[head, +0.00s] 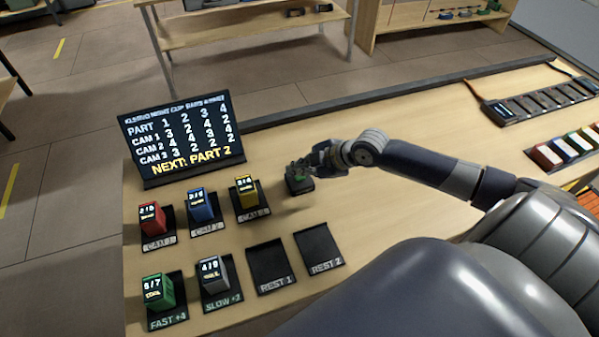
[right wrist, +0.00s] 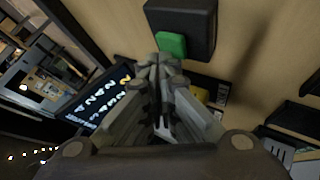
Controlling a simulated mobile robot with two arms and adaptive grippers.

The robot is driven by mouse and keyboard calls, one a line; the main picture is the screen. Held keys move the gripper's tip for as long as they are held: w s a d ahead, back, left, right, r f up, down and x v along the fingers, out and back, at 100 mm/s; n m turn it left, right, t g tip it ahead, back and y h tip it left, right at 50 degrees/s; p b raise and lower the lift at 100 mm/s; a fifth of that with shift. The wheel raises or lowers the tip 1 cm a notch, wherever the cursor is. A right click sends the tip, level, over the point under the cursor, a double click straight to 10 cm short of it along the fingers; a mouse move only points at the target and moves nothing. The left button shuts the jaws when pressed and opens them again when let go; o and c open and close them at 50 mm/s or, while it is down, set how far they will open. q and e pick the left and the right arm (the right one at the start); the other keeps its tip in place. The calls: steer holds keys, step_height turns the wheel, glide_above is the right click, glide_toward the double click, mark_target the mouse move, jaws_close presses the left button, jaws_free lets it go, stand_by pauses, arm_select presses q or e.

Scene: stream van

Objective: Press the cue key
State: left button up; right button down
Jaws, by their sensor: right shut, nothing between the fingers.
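The cue key, a small black box (head: 299,188) with a green button, stands on the wooden table right of the yellow block. My right gripper (head: 302,170) is shut and empty, over the box, and hides part of the green button. In the right wrist view the black box (right wrist: 190,18) and its green button (right wrist: 172,44) show just beyond the closed fingertips (right wrist: 160,66). I cannot tell whether the fingertips touch the button. My left gripper is not in view.
A dark display (head: 180,138) stands behind labelled holders with red (head: 151,217), blue (head: 201,204), yellow (head: 246,192), green (head: 158,291) and grey (head: 213,272) blocks. Pads REST 1 (head: 269,266) and REST 2 (head: 318,246) are empty. More coloured blocks sit at the right.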

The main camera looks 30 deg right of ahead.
mark_target(299, 178)
steer(key=shift+r, duration=0.4)
step_height(299, 178, up, 5)
steer(key=p, duration=0.5)
steer(key=shift+r, duration=0.1)
stand_by(0.8)
